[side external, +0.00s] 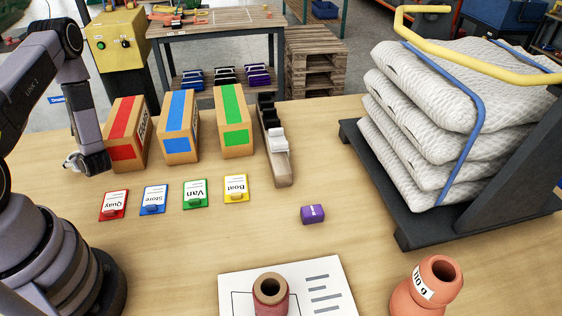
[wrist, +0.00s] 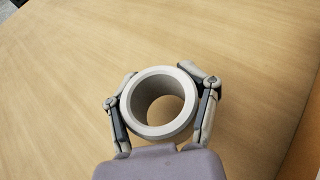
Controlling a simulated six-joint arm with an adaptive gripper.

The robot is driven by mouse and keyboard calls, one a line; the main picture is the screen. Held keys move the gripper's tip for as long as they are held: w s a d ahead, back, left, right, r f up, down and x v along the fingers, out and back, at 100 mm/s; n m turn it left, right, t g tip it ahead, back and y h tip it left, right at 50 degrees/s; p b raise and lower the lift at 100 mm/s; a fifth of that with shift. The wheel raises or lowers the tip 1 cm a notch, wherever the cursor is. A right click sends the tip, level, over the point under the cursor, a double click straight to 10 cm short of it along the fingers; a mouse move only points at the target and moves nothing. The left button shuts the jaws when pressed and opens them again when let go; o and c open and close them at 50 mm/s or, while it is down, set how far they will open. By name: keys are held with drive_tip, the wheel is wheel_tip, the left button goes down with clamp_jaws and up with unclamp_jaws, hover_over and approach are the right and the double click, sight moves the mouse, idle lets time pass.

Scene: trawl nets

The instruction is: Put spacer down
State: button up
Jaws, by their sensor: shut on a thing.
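The spacer (wrist: 142,97) is a pale grey, thick-walled ring with an open bore. In the wrist view it sits between the two fingers of my gripper (wrist: 161,92), which is shut on it from both sides. Bare wood shows through the bore. In the side view my gripper (side external: 78,163) is at the left, beside the red-striped box. Only a small whitish part shows at its end there, and I cannot clearly separate spacer from fingers. Whether the spacer touches the table is not clear.
Boxes striped red (side external: 125,135), blue (side external: 179,128) and green (side external: 233,122) stand near my gripper. Several label cards (side external: 154,199) lie in front. A purple block (side external: 312,214), reddish spool (side external: 270,290), orange bottle (side external: 428,285) and net stack (side external: 430,125) are further right.

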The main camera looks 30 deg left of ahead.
drive_tip(key=shift+f, duration=0.2)
drive_tip(key=shift+f, duration=0.55)
drive_tip(key=o, duration=1.2)
drive_tip(key=shift+r, duration=0.15)
drive_tip(key=v, duration=0.8)
drive_tip(key=shift+a+r, duration=0.2)
drive_tip(key=shift+r, duration=0.15)
